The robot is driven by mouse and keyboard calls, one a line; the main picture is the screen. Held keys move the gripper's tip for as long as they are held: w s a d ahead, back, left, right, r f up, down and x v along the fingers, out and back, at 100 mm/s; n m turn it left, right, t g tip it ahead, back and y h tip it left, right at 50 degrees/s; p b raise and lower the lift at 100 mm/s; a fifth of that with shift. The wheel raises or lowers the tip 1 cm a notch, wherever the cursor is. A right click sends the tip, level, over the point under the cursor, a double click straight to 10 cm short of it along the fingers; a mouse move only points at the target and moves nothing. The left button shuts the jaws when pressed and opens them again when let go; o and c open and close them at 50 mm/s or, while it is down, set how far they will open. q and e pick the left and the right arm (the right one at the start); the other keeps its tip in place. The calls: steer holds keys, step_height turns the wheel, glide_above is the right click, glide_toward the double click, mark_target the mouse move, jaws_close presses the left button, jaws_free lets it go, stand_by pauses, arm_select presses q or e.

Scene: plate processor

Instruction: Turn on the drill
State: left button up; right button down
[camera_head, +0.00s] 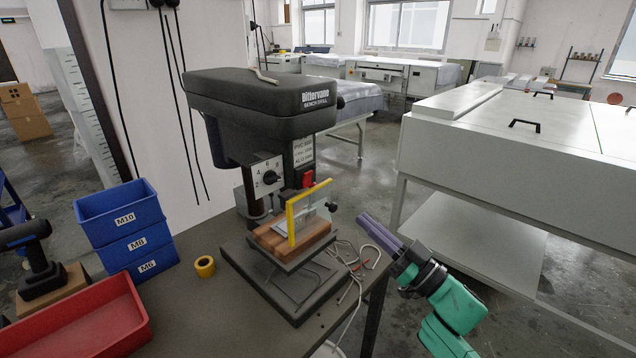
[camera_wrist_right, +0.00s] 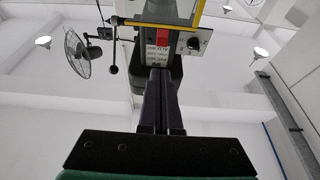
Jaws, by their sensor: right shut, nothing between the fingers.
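The bench drill (camera_head: 262,105) stands on the dark workbench. Its front carries a dial knob (camera_head: 269,177) and a red switch (camera_head: 308,179). A yellow-framed clear guard (camera_head: 291,222) stands in front of the chuck area, above a wooden block (camera_head: 268,238) on the drill table. My right gripper (camera_head: 366,220) is shut and empty, to the right of the drill and apart from it, with its fingers pointing up and left. In the right wrist view the shut fingers (camera_wrist_right: 161,92) point toward the drill front, with the red switch (camera_wrist_right: 163,50) just beyond them in the picture. My left gripper is not in view.
Blue bins (camera_head: 124,226), a red tray (camera_head: 82,322), a yellow tape roll (camera_head: 205,266) and a cordless tool (camera_head: 38,262) sit on the bench left of the drill. Loose wire pieces (camera_head: 352,270) lie by its right edge. A large white-topped table (camera_head: 540,130) stands at right.

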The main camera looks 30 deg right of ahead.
mark_target(310, 173)
steer(key=p+x, duration=0.5)
steer(key=x, duration=0.8)
steer(key=shift+w+a+r, duration=0.15)
steer(key=shift+w+a, duration=0.05)
steer(key=shift+w, duration=0.1)
steer(key=shift+w+a, duration=0.15)
steer(key=shift+w, duration=0.15)
steer(key=shift+w+a+r+p, duration=0.1)
steer(key=shift+w+r+p, duration=0.15)
steer(key=shift+r+p, duration=0.35)
steer(key=shift+s+f, duration=0.1)
steer(key=shift+f, duration=0.35)
